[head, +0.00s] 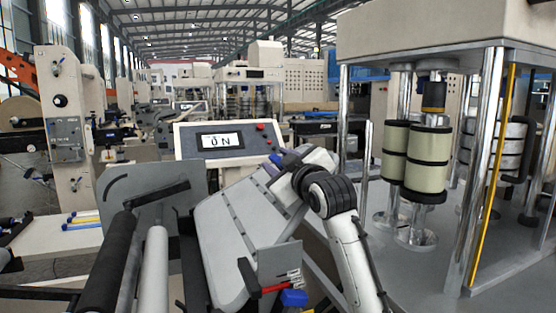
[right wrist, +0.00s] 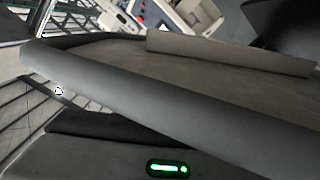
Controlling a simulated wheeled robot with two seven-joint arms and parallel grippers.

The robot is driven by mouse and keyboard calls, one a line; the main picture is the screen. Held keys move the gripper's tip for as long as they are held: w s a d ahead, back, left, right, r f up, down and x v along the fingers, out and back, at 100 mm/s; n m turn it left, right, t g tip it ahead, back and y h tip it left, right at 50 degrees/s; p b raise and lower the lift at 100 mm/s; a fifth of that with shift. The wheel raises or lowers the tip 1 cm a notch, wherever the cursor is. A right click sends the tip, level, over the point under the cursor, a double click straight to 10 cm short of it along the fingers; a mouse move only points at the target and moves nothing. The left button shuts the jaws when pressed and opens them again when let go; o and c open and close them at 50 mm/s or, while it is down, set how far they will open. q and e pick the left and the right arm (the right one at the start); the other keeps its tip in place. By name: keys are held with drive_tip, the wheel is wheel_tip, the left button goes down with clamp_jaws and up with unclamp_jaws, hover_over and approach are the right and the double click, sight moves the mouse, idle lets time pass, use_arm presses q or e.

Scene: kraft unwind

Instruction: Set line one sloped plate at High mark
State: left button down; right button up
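A light grey sloped plate (head: 232,240) stands at the middle of the head view, tilted up to the right, with small slots or marks on its face. I cannot read a High mark on it. My right arm comes up from the bottom right, and its gripper (head: 292,162) is at the plate's upper end, partly hidden by the black wrist. Whether it touches the plate cannot be told. In the right wrist view a grey rounded edge (right wrist: 150,95) and a flat grey-brown surface fill the picture close up; the fingertips are not clear. My left gripper is not in view.
A control panel (head: 222,141) with a lit display and red button stands behind the plate. A black roller (head: 108,265) and a grey roller (head: 152,270) lie left. A red-handled part (head: 274,288) is below the plate. Chrome posts (head: 486,170) and pale green rolls (head: 428,160) stand right.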

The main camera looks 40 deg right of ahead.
sight(268, 191)
clamp_jaws()
drive_tip(key=shift+a+r, duration=0.1)
drive_tip(key=shift+w+a+r+n, duration=0.2)
drive_tip(key=shift+a+r+n, duration=0.15)
drive_tip(key=shift+a+r, duration=0.2)
drive_tip(key=shift+w+a+r+n, duration=0.15)
drive_tip(key=shift+a+r+n, duration=0.2)
drive_tip(key=shift+a+r, duration=0.15)
unclamp_jaws()
